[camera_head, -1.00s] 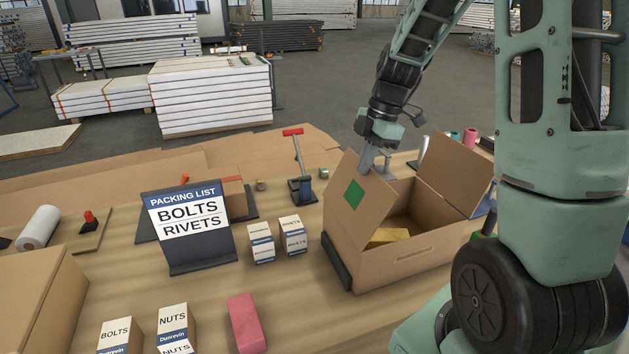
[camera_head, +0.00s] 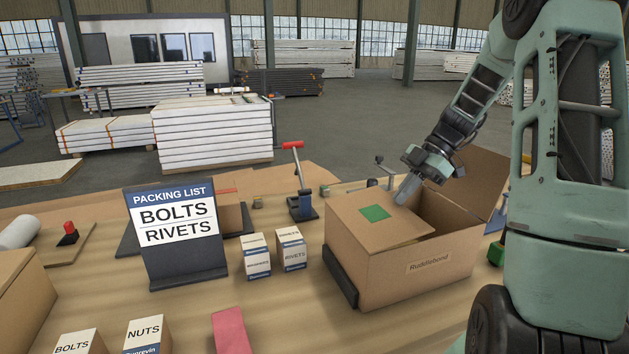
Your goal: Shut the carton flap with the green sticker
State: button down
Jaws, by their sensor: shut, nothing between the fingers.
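The open carton (camera_head: 410,276) stands on the right of the table, with a "Ruddlebond" label on its front. Its left flap with the green sticker (camera_head: 375,213) lies folded inward, nearly level, over the left part of the opening. The right flap (camera_head: 478,180) stands up and open. My gripper (camera_head: 405,196) is shut and empty, its tip at the right side of the sticker flap's top. I cannot tell whether it touches the flap. The inside of the carton is mostly hidden.
A packing list sign (camera_head: 175,235) reads "BOLTS RIVETS". Two small boxes (camera_head: 274,254) stand left of the carton, and a black bracket (camera_head: 340,276) sits against its left side. A red-handled tool (camera_head: 300,190) stands behind. Open table lies in front of the carton.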

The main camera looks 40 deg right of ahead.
aim_at(401, 209)
jog(key=shift+s+d+f+b, duration=0.15)
jog(key=shift+f+b, duration=0.35)
jog(key=shift+f, duration=0.3)
jog(key=shift+s+d+f+b, duration=0.15)
jog(key=shift+f+b, duration=0.35)
jog(key=shift+f, duration=0.45)
jog(key=shift+a+f, duration=0.1)
jog(key=shift+a, duration=0.05)
jog(key=shift+w+a+f+b, duration=0.2)
jog(key=shift+a+f+b, duration=0.05)
jog(key=shift+a+b, duration=0.3)
jog(key=shift+w+r, duration=0.1)
jog(key=shift+r, duration=0.35)
notch_tip(401, 209, up, 10)
jog(key=d, duration=0.1)
jog(key=shift+r, duration=0.2)
